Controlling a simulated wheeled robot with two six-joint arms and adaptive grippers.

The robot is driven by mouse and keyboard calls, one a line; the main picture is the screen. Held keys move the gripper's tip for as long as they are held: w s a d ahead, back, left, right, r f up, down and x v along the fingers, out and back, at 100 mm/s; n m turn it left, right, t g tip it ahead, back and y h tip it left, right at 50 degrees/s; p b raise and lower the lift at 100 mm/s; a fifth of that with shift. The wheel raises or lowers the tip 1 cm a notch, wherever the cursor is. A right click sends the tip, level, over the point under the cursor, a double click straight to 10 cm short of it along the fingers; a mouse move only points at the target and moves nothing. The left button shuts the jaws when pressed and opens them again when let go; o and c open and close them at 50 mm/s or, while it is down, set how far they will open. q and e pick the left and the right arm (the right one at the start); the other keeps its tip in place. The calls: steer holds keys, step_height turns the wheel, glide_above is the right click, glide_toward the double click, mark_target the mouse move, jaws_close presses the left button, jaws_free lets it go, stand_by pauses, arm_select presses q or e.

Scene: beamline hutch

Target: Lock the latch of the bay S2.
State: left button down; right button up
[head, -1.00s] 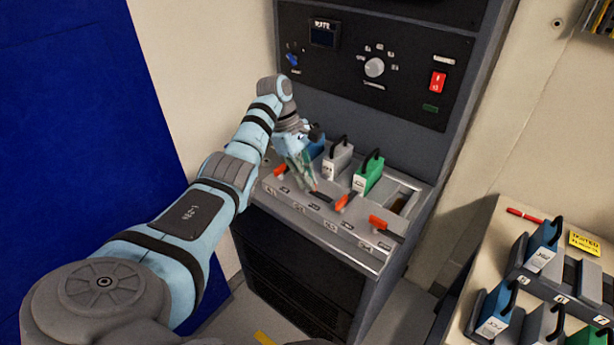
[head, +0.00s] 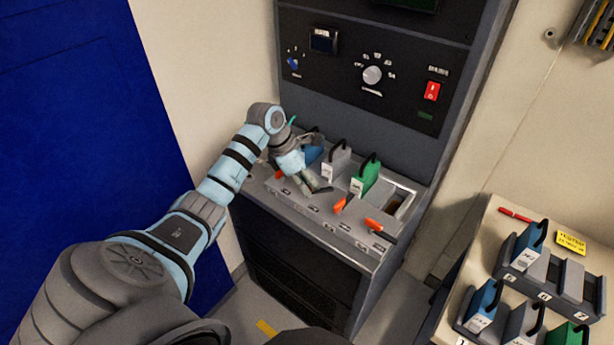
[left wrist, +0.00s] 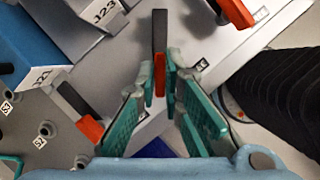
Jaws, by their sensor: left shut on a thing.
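The S2 latch is the second from the left on the sloped front of the bay rack. In the left wrist view its lever (left wrist: 160,40) is dark with a red-orange tip and stands between my fingers. My left gripper (head: 322,190) is shut on that tip; it also shows in the left wrist view (left wrist: 160,82). The grey module (head: 336,162) sits in the bay behind this latch. In the head view my gripper hides most of the lever. My right gripper is not in view.
Neighbouring orange-tipped latches stand close by, at the left (left wrist: 90,128) and the right (left wrist: 236,10). A blue module (head: 312,152) and a green module (head: 366,175) flank the grey one. The rightmost bay looks empty. A side table (head: 490,235) holds more modules.

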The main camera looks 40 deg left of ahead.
arm_select(q)
steer(key=n+p, duration=0.1)
steer(key=n, duration=0.1)
steer(key=n+y, duration=0.1)
steer(key=n, duration=0.1)
steer(key=shift+s+d+r+n+t+y+p, duration=0.1)
steer(key=shift+n+t+y+p, duration=0.2)
steer(key=shift+t+p, duration=0.1)
steer(key=shift+n+y+p, duration=0.55)
steer(key=shift+n+y, duration=0.15)
steer(key=shift+n, duration=0.9)
steer(key=c, duration=1.8)
jaws_free()
steer(key=shift+o, duration=0.4)
steer(key=v, duration=1.2)
